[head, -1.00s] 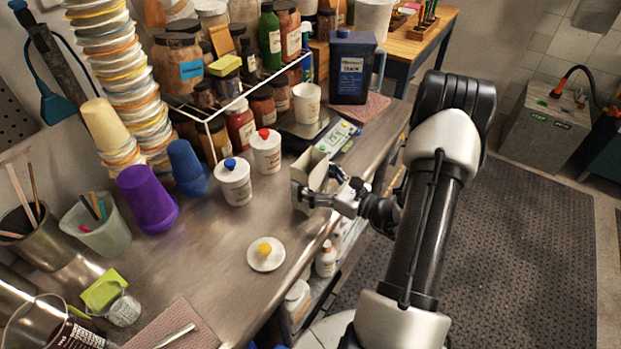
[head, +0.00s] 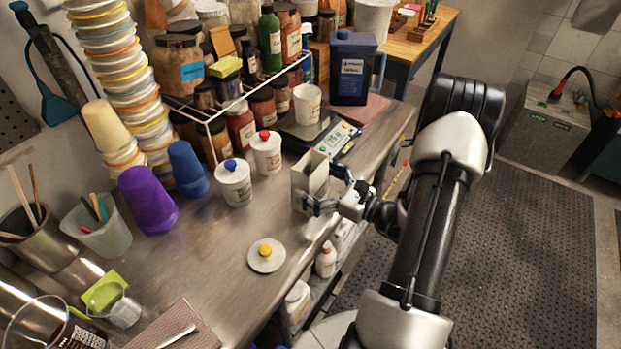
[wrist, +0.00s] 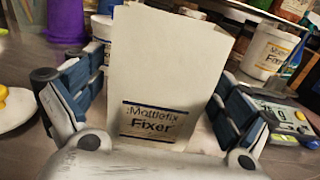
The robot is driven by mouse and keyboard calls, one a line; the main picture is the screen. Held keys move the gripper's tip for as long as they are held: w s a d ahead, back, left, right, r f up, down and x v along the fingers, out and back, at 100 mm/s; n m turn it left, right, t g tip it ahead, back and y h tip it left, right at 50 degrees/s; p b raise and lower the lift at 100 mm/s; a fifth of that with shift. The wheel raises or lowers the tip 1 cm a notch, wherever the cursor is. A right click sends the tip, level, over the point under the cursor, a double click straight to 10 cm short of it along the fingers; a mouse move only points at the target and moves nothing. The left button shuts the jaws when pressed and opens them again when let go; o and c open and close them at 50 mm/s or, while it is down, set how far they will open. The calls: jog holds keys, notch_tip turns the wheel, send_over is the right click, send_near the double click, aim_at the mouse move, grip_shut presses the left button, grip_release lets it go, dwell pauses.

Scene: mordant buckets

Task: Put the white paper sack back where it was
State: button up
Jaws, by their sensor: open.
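The white paper sack (head: 308,182) stands upright on the metal bench near its front edge, its top open. In the wrist view the sack (wrist: 165,60) shows a label reading "Mattefix Fixer". My gripper (head: 322,190) is open at bench height, at the sack's front-right side. In the wrist view one finger is left of the sack and one right, with visible gaps between the fingers and its sides. The sack's far side is hidden.
A scale (head: 336,138) is just behind the sack. White jars with a blue lid (head: 235,186) and a red lid (head: 267,155) stand to its left. A white lid with a yellow knob (head: 267,258) lies in front. Bare bench lies left of the sack.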

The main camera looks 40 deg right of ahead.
jog(key=p+v, duration=0.1)
jog(key=v, duration=1)
jog(key=shift+p, duration=0.4)
jog(key=shift+w+r, duration=0.1)
